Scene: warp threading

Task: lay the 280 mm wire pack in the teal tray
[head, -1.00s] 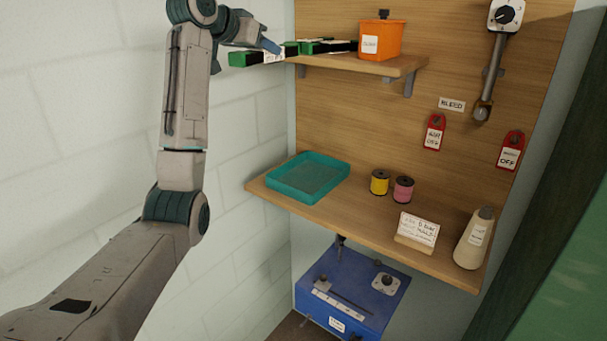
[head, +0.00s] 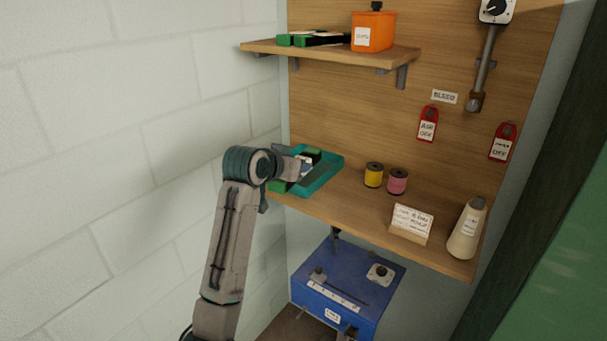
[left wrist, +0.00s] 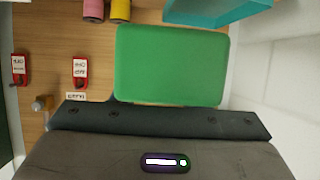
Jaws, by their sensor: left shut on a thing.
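The teal tray (head: 325,177) sits on the left part of the lower wooden shelf, partly hidden by my left gripper and what it holds. My left gripper (head: 303,166) is shut on a wire pack (head: 280,186) with green ends, a dark middle and a white label too small to read. In the head view the pack overlaps the tray's left part; I cannot tell whether it touches the tray. In the left wrist view the pack's green face (left wrist: 170,65) fills the middle, and the tray (left wrist: 215,12) shows beyond it at the top. My right gripper is not in view.
The upper shelf (head: 335,53) holds other green and black packs (head: 310,39) and an orange bin (head: 373,31). Yellow (head: 374,174) and pink (head: 397,181) spools stand right of the tray, then a sign (head: 411,222) and a cone (head: 467,229). A blue box (head: 340,285) is below.

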